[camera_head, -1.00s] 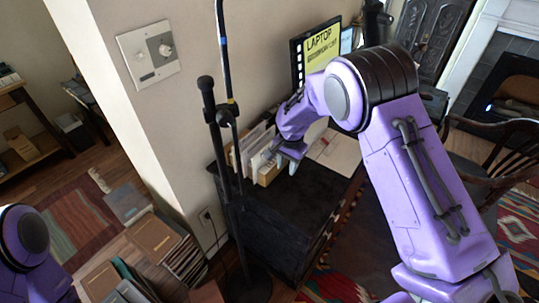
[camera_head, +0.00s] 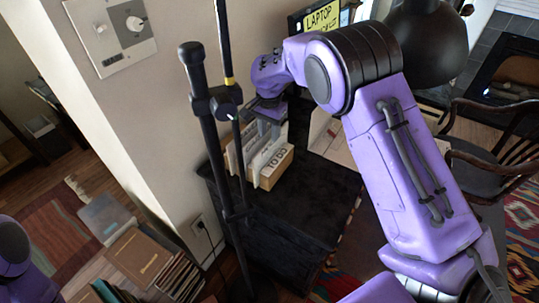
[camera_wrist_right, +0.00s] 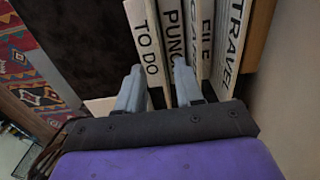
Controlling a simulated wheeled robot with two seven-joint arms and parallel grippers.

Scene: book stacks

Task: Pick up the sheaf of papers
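A sheaf of upright papers and folders (camera_head: 262,155) stands in a wooden file holder (camera_head: 277,170) on a black cabinet. One front sheet reads "TO DO"; the right wrist view shows this labelled sheet (camera_wrist_right: 148,45) with others reading "FILE" and "TRAVEL" beside it. My right gripper (camera_head: 268,125) is over the top of the papers, pointing down. In the right wrist view the gripper (camera_wrist_right: 158,88) is open, its fingers apart, with the "TO DO" sheet's edge showing between them. I cannot tell whether they touch it. My left gripper is out of view.
A black stand pole (camera_head: 212,150) rises left of the cabinet (camera_head: 290,205), close to my right gripper. A pale sheet (camera_head: 338,145) lies right of the holder. Book stacks (camera_head: 140,255) sit on the floor, and a wooden chair (camera_head: 490,150) is at right.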

